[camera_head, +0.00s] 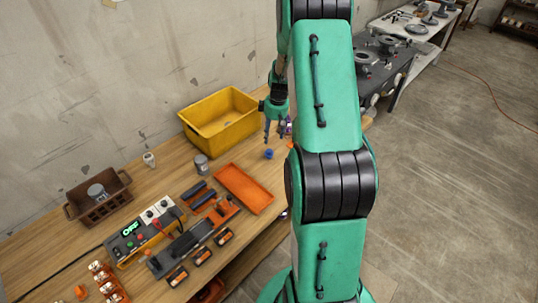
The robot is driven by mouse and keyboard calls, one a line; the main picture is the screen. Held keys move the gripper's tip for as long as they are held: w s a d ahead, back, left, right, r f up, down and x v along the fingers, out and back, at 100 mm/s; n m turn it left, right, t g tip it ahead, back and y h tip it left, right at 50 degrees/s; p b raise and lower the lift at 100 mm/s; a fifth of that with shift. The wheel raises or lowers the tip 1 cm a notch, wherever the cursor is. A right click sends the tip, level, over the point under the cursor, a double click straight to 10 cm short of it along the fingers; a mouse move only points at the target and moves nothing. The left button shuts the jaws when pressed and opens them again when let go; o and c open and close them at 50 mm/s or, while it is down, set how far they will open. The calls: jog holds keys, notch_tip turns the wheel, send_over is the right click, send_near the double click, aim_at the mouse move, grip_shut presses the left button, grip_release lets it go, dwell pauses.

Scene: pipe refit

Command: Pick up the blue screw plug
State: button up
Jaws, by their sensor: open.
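The small blue screw plug (269,154) stands on the wooden workbench (165,178), to the right of the yellow bin and beyond the orange tray. My gripper (274,135) points down just above and slightly to the right of it in the picture. Its fingers are apart and nothing shows between them. The gap between the fingertips and the plug is hard to judge from this one view.
A yellow bin (203,136) stands against the wall, left of my gripper. An orange tray (257,207), a grey cylinder (201,164), a control box (141,236) and a brown crate (81,209) stand on the bench. Bare wood lies around the plug.

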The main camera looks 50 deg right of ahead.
aim_at(269, 150)
jog(key=shift+w+a+f+b, duration=0.1)
jog(key=shift+w+f+b, duration=0.05)
jog(key=shift+f, duration=1.15)
jog(key=shift+w+d+f+b, duration=0.1)
jog(key=shift+w+f+b, duration=0.1)
jog(key=shift+f, duration=1.15)
jog(key=shift+w+a+f+b, duration=0.1)
jog(key=shift+f+b, duration=0.05)
jog(key=shift+f, duration=1.15)
jog(key=shift+f, duration=0.1)
jog(key=shift+w+f+b, duration=0.2)
jog(key=shift+f+b, duration=0.1)
jog(key=shift+f, duration=0.95)
jog(key=shift+w+f+b, duration=0.15)
jog(key=shift+f+b, duration=0.1)
jog(key=shift+f, duration=0.95)
jog(key=c, duration=1.1)
